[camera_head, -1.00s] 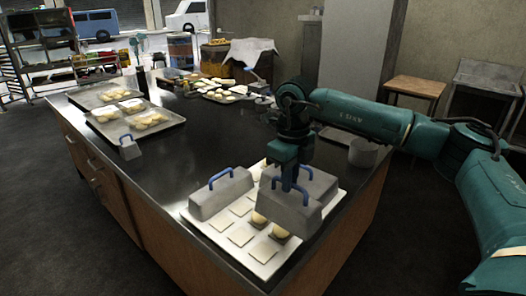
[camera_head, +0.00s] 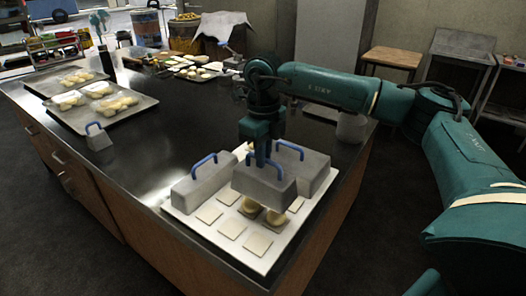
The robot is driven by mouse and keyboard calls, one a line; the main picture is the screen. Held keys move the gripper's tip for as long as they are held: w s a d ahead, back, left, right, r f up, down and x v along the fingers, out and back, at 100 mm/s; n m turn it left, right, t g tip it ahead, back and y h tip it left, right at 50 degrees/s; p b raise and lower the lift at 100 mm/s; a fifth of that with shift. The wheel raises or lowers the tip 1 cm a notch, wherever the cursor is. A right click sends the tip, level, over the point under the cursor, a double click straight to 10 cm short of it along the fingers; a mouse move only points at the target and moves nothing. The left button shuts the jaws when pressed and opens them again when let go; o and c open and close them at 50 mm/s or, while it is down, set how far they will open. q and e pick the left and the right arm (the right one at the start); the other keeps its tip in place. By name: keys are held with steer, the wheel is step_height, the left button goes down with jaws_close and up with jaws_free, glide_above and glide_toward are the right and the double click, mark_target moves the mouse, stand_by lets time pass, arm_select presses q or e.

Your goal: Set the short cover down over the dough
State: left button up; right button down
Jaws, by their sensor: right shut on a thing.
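My right gripper (camera_head: 262,155) is shut on the blue handle of a short grey metal cover (camera_head: 263,187). The cover is upright and seems to hang just above the tray; its exact height cannot be told. Two pale round dough pieces (camera_head: 275,217) show beneath its front edge, the other one at its lower left (camera_head: 250,209). They sit on the pale tray (camera_head: 262,264), with several flat square pieces (camera_head: 231,229) around them. A longer grey cover (camera_head: 199,187) stands on the tray to the left. Another (camera_head: 316,172) stands behind the held one. My left gripper is not in view.
A small grey block with a blue handle (camera_head: 99,139) stands on the dark counter (camera_head: 150,165) at left. Trays of dough (camera_head: 103,108) lie beyond it. The middle of the counter is clear. The tray lies near the counter's front right edge.

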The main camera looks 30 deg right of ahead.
mark_target(263, 171)
steer(key=shift+f, duration=0.45)
steer(key=shift+f+b, duration=1)
steer(key=shift+f, duration=0.15)
steer(key=shift+f+b, duration=0.6)
steer(key=shift+f, duration=0.3)
steer(key=shift+f+b, duration=0.4)
steer(key=shift+f, duration=0.2)
steer(key=shift+f+b, duration=0.7)
steer(key=shift+f, duration=0.3)
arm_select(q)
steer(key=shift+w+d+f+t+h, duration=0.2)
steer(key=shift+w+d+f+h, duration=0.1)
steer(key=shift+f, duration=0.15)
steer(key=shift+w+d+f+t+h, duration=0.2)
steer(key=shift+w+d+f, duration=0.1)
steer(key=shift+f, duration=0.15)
arm_select(e)
steer(key=shift+f, duration=0.1)
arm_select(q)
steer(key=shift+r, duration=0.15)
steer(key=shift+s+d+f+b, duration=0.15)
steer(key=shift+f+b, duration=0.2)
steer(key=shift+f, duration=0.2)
arm_select(e)
steer(key=shift+f, duration=0.45)
